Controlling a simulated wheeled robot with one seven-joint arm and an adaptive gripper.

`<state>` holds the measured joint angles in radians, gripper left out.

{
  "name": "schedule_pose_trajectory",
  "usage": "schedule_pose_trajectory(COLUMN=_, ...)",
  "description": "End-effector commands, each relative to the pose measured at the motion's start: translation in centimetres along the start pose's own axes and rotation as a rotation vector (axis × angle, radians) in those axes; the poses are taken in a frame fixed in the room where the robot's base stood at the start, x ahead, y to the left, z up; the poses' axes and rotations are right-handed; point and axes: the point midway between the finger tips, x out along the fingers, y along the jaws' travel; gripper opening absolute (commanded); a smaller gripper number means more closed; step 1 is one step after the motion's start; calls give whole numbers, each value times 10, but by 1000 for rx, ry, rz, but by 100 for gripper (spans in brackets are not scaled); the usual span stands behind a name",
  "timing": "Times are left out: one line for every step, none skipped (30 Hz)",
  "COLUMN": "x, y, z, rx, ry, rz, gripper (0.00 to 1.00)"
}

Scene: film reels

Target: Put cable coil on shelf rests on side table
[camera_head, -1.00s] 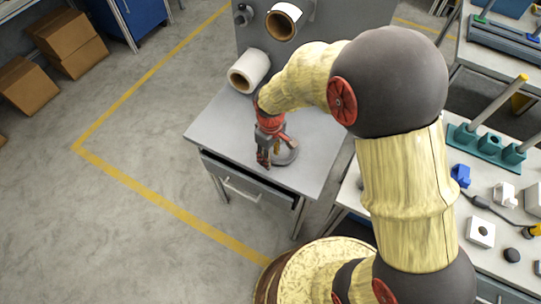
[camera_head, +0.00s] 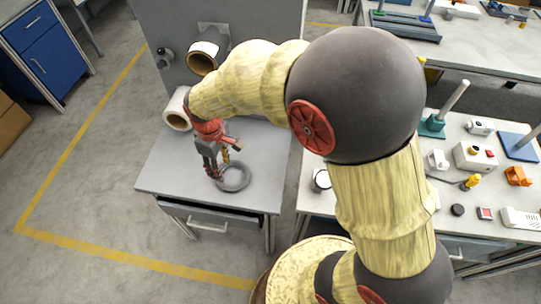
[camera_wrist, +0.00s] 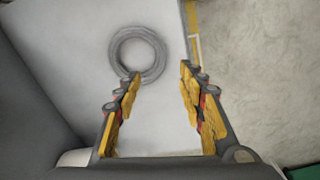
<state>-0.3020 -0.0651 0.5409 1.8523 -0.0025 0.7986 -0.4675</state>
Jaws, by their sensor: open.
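The cable coil (camera_head: 235,188) is a grey ring lying flat on the grey side table (camera_head: 165,175). It also shows whole in the wrist view (camera_wrist: 135,32), ahead of the fingers and left of their middle. My gripper (camera_head: 221,170) is over the table at the coil's left side. In the wrist view my gripper (camera_wrist: 160,75) is open, its yellow finger pads apart with nothing between them. The left fingertip overlaps the coil's lower edge in that view; I cannot tell whether they touch. I cannot tell which surface is the shelf.
A white roll (camera_head: 177,108) lies at the table's back left, and another roll (camera_head: 203,57) is on the upright grey panel (camera_head: 265,25) behind. A drawer (camera_head: 205,222) is under the tabletop. A cluttered workbench (camera_head: 400,205) stands on the right.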

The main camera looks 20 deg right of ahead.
Motion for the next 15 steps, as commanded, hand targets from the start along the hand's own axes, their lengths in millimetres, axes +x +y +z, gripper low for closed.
schedule_pose_trajectory(x=-16, y=4, z=5, rx=27, ry=22, rz=11, gripper=40)
schedule_pose_trajectory(x=-26, y=6, z=9, rx=47, ry=34, rz=18, gripper=40)
schedule_pose_trajectory(x=-40, y=9, z=17, rx=81, ry=53, rz=27, gripper=40)
schedule_pose_trajectory(x=-53, y=11, z=23, rx=108, ry=71, rz=36, gripper=40)
schedule_pose_trajectory(x=-65, y=13, z=30, rx=139, ry=88, rz=44, gripper=40)
schedule_pose_trajectory(x=-82, y=14, z=42, rx=181, ry=111, rz=55, gripper=40)
schedule_pose_trajectory(x=-93, y=15, z=51, rx=212, ry=128, rz=63, gripper=40)
schedule_pose_trajectory(x=-104, y=16, z=60, rx=244, ry=146, rz=71, gripper=40)
schedule_pose_trajectory(x=-118, y=16, z=72, rx=286, ry=170, rz=82, gripper=40)
schedule_pose_trajectory(x=-128, y=16, z=81, rx=317, ry=188, rz=90, gripper=40)
schedule_pose_trajectory(x=-137, y=15, z=90, rx=348, ry=206, rz=97, gripper=40)
schedule_pose_trajectory(x=-149, y=13, z=103, rx=391, ry=230, rz=107, gripper=40)
schedule_pose_trajectory(x=-157, y=12, z=113, rx=421, ry=248, rz=115, gripper=40)
schedule_pose_trajectory(x=-164, y=10, z=123, rx=452, ry=266, rz=122, gripper=40)
schedule_pose_trajectory(x=-173, y=7, z=136, rx=493, ry=290, rz=131, gripper=40)
